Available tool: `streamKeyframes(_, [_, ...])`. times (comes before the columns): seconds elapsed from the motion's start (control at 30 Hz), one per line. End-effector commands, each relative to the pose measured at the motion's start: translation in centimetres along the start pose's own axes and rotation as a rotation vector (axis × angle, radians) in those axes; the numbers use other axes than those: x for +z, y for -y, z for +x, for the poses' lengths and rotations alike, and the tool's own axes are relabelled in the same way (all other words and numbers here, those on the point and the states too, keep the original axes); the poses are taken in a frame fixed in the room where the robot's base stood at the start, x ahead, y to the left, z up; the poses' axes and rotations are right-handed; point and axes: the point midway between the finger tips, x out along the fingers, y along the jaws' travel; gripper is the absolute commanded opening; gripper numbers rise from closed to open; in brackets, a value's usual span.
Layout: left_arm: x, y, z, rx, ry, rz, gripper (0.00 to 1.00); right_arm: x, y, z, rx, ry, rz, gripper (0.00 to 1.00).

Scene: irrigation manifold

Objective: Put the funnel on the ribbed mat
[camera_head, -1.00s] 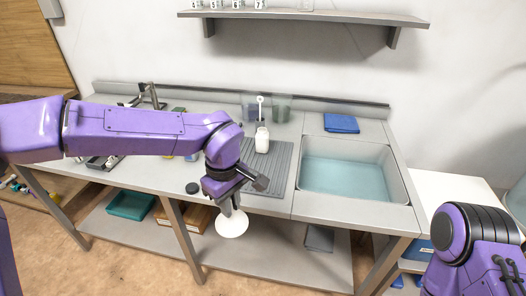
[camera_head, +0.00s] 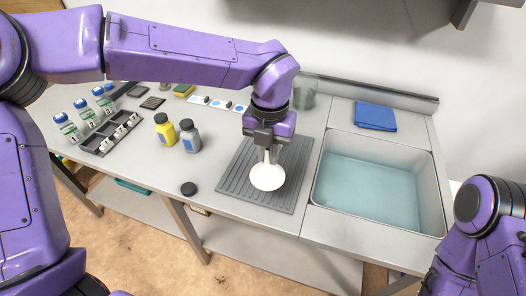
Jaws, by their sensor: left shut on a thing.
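The white funnel (camera_head: 267,177) is in the head view, over the front middle of the grey ribbed mat (camera_head: 236,179). My left gripper (camera_head: 268,146) is shut on the funnel's narrow stem, with the wide part facing down and toward me. I cannot tell whether the funnel touches the mat or hangs just above it. My right arm shows at the right edge, but its gripper is not in view.
A sink basin (camera_head: 372,190) with water is right of the mat, with a blue cloth (camera_head: 375,116) behind it. A yellow bottle (camera_head: 165,131), a grey bottle (camera_head: 190,136) and a black cap (camera_head: 189,188) are left of the mat. A rack (camera_head: 109,134) stands farther left.

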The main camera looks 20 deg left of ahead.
Motion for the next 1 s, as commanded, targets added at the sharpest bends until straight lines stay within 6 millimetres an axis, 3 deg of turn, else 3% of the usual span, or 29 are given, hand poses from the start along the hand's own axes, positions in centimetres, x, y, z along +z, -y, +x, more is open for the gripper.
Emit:
streamKeyframes(0.03, [1.2,-0.8,0.1,0.001,-0.004,-0.004,0.0,-0.5,-0.1,-1.1,0.0,-0.001,0.0,0.87])
streamKeyframes(0.2, [3.9,-2.6,4.0,0.001,-0.004,-0.001,0.0,-0.8,-0.1,-1.9,-0.001,-0.001,0.0,0.87])
streamKeyframes(0.43, [5.7,-3.9,6.7,0.001,-0.004,-0.003,0.0,-1.1,-0.2,-2.6,-0.001,-0.001,0.0,0.87])
streamKeyframes(0.6, [5.6,-3.9,9.5,0.001,-0.002,0.0,0.0,-1.2,-0.2,-2.9,0.0,-0.001,0.0,0.87])
streamKeyframes(1.0, [5.6,-3.9,10.3,-0.001,-0.001,-0.003,0.0,-1.1,-0.2,-2.5,-0.001,-0.001,0.0,0.87])
